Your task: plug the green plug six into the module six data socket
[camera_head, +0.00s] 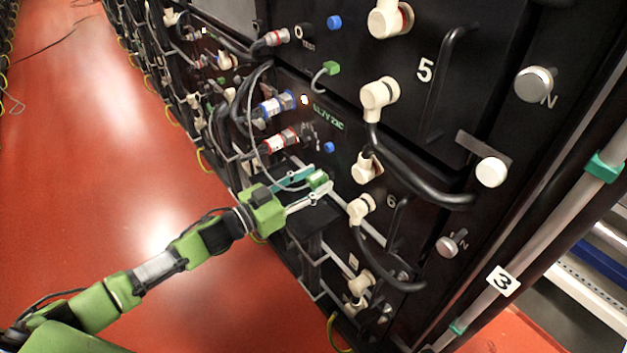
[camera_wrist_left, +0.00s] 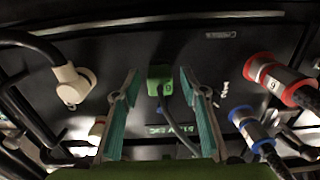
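The green plug six (camera_head: 318,179) is a small green block with a grey cable, at the lower front of module six's panel. In the left wrist view the plug (camera_wrist_left: 160,76) appears between my fingertips, with a gap on each side. My left gripper (camera_head: 311,187) is open, its teal-lined fingers (camera_wrist_left: 158,88) pointing at the panel on either side of the plug. The module six data socket is not clearly visible; the plug covers that area, and I cannot tell whether it is seated. My right gripper is not in view.
Another green plug (camera_head: 331,68) sits higher, near module five. Red-banded (camera_head: 282,140) and blue-banded connectors (camera_head: 277,104) with loose cables crowd the left. Cream connectors (camera_head: 361,208) and a thick black cable (camera_head: 415,185) lie right. Open red floor (camera_head: 110,180) is left.

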